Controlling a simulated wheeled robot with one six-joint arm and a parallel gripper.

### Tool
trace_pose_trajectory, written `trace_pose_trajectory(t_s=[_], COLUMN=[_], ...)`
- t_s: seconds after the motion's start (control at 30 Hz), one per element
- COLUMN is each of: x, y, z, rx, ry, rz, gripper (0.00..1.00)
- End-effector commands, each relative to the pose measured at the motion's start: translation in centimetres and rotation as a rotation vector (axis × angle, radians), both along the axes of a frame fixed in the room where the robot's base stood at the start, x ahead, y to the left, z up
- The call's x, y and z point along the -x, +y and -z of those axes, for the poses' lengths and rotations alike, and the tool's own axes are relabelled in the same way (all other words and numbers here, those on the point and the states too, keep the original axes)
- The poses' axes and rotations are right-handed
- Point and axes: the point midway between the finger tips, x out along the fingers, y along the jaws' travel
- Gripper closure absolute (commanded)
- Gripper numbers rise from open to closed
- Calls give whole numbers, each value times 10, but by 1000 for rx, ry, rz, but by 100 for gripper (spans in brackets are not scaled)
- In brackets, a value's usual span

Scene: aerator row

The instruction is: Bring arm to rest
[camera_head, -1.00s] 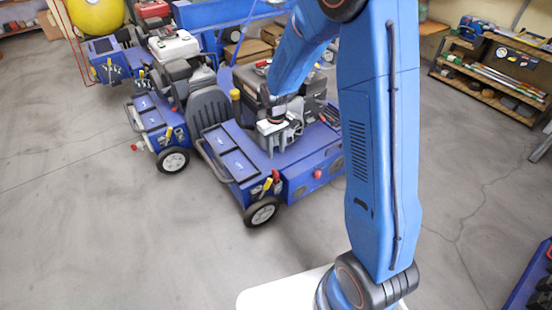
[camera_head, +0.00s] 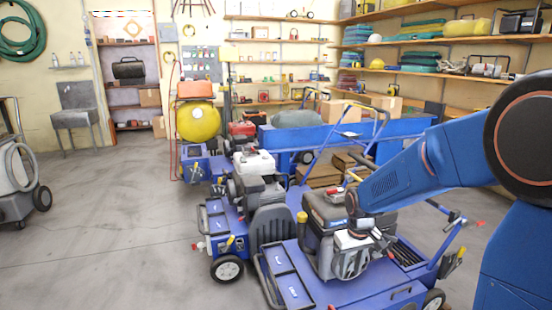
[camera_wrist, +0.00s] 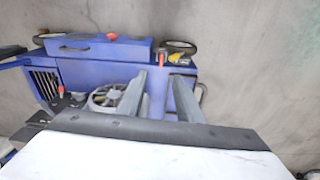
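My gripper (camera_wrist: 160,88) shows in the wrist view with its two grey fingers apart and nothing between them. Below it in that view is a blue aerator with a round engine fan cover (camera_wrist: 108,95) beside the left finger. In the head view my blue arm reaches in from the right, and its wrist hangs over the nearest blue aerator (camera_head: 335,289), in front of the engine (camera_head: 325,212). The fingers are too small there to judge their gap to the engine.
More machines stand in a row behind, one with a white tank (camera_head: 254,163) and one by a yellow ball-shaped tank (camera_head: 198,122). A grey wheeled machine (camera_head: 14,180) stands at far left. Shelves (camera_head: 470,80) line the right wall. The left floor (camera_head: 105,215) is clear.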

Motion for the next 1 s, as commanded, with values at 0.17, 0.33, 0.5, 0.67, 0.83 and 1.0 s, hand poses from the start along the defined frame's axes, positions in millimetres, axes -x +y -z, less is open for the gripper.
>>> trace_pose_trajectory(t_s=[0.17,0.33,0.5,0.67,0.83,1.0], x=[32,66,100,134,170,207], y=[-10,-18,-25,-31,-37,-42], z=[-39,-69,-93,-113,-128,-138], rx=[-7,-12,-18,-24,-31,-38], ry=[-47,-87,-128,-167,-208,-248], rz=[32,63,93,122,152,182], gripper=[67,67,67,67,67,67])
